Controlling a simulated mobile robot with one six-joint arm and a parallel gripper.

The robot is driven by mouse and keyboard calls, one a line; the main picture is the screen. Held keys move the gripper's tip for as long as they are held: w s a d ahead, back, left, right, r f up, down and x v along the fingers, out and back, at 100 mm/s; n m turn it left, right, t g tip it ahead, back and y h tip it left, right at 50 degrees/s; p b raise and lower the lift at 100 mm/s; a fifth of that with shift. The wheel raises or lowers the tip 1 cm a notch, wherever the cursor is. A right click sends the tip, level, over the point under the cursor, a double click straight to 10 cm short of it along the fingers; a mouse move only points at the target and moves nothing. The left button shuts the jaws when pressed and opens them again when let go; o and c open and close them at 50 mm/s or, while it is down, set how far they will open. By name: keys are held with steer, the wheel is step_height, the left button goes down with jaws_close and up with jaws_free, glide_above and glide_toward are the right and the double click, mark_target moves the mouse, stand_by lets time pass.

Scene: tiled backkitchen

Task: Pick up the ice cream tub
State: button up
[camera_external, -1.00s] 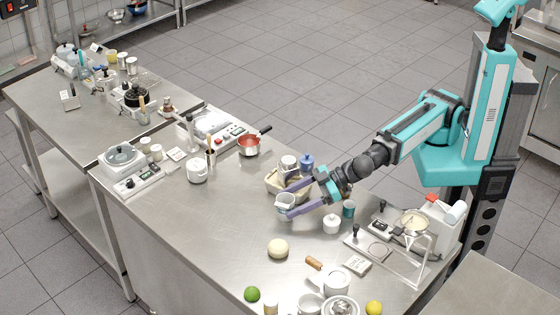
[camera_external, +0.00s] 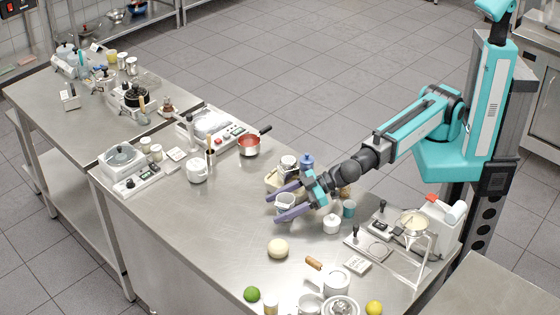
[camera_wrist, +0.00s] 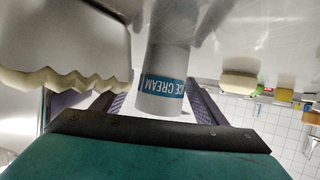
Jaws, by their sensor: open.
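The ice cream tub (camera_external: 285,202) is a small pale cup standing on the steel counter. In the wrist view the tub (camera_wrist: 160,95) shows a blue label reading "ICE CREAM", upside down in the picture. My gripper (camera_external: 274,206) is open, with one purple finger on the far side of the tub and the other on the near side. In the wrist view the tub lies between the two fingers, and I cannot tell whether either touches it. Part of the tub is hidden behind the near finger in the external view.
A beige carton (camera_external: 271,178) stands close behind the tub; its wavy edge (camera_wrist: 70,82) fills the wrist view's left. A blue jar (camera_external: 307,163), a white lidded pot (camera_external: 332,225) and a teal cup (camera_external: 349,209) are near my gripper. The counter left of the tub is clear.

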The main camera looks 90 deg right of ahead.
steer(key=shift+w+a+f, duration=0.15)
steer(key=shift+w+f, duration=0.1)
steer(key=shift+w, duration=0.25)
steer(key=c, duration=1.2)
steer(key=shift+r, duration=0.15)
steer(key=shift+r+b, duration=0.6)
steer(key=shift+r, duration=4.25)
